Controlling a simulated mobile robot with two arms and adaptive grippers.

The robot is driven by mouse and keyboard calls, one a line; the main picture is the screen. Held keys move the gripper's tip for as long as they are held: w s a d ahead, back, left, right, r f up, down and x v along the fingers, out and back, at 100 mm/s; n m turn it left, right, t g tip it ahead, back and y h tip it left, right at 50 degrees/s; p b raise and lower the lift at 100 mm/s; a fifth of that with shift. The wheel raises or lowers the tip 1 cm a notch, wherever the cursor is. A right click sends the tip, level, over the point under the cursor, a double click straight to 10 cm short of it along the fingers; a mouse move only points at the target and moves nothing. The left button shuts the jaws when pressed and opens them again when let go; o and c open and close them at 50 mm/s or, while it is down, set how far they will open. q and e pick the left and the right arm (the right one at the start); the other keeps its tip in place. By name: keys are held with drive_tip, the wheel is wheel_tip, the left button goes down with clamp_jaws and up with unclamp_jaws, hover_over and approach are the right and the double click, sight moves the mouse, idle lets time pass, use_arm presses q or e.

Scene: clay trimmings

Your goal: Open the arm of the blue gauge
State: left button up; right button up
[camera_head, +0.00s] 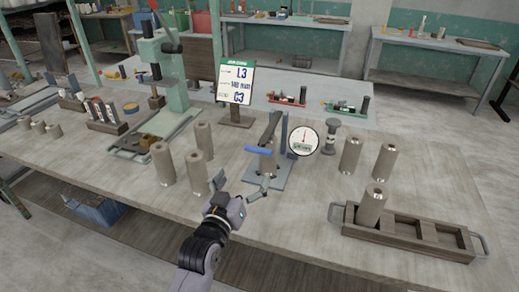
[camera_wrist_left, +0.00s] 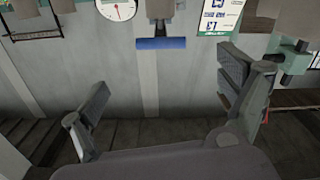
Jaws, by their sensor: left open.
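A brown cylinder seems to stand under the bar, partly hidden. My left gripper (camera_head: 243,183) is open and empty, in front of the gauge and below the crossbar. In the wrist view its spread fingers (camera_wrist_left: 163,82) lie either side of the bar's line, apart from it. My right gripper is out of view.
Brown cylinders (camera_head: 196,172) stand left of the gauge, others (camera_head: 351,154) to its right. A wooden tray (camera_head: 405,232) holding one cylinder (camera_head: 371,206) lies at the right. A sign (camera_head: 235,80) and a green press (camera_head: 165,80) stand behind. The table front before the gauge is clear.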

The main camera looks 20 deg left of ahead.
sight(258, 150)
use_arm(q)
drive_tip(key=w+p, duration=0.1)
drive_tip(key=w, duration=1.1)
drive_tip(key=shift+d, duration=0.2)
